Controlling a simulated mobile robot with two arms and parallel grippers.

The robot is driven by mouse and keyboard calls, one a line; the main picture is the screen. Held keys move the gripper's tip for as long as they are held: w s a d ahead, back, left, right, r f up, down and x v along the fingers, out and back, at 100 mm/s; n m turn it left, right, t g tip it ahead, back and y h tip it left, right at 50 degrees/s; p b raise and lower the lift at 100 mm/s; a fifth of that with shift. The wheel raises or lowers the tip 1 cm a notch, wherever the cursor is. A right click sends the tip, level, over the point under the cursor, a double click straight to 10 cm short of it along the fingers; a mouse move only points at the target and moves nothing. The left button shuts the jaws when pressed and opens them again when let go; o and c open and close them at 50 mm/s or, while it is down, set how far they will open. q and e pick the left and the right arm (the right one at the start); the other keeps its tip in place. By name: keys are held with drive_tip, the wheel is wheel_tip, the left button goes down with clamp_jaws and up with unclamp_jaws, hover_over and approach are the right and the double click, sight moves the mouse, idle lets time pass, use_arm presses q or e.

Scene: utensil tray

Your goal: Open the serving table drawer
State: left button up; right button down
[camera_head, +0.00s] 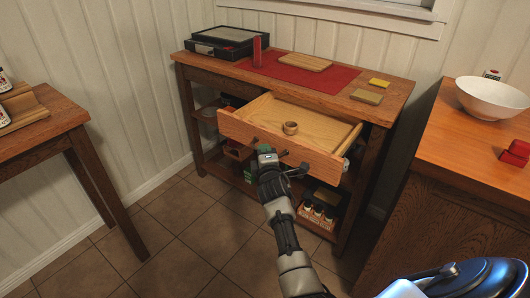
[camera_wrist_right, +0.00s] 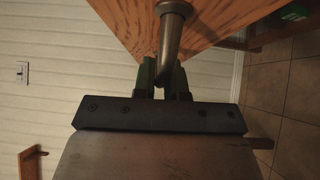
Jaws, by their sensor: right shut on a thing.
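The serving table (camera_head: 391,99) stands against the back wall, and its wooden drawer (camera_head: 310,157) is pulled well out, showing its inside. My right gripper (camera_head: 267,154) is at the drawer front. In the right wrist view the gripper (camera_wrist_right: 163,80) is shut on the metal drawer handle (camera_wrist_right: 172,32), with the wooden drawer front (camera_wrist_right: 220,22) just beyond it. In the head view my gripper hides part of the handle. My left gripper is in neither view.
On the tabletop are a black box (camera_head: 225,40), a red cloth (camera_head: 325,81) and a wooden board (camera_head: 305,62). A lower shelf holds a crate of bottles (camera_head: 317,218). A side table (camera_head: 60,125) stands left, and a counter with a white bowl (camera_head: 492,97) right. The tiled floor between is clear.

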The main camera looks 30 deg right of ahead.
drive_tip(key=c, duration=1.2)
unclamp_jaws()
drive_tip(key=shift+o, duration=0.2)
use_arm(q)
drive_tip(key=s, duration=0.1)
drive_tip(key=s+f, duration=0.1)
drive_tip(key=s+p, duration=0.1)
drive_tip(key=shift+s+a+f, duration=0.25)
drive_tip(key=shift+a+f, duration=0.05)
use_arm(e)
drive_tip(key=v, duration=1)
drive_tip(key=shift+s+a, duration=0.25)
drive_tip(key=shift+s, duration=0.1)
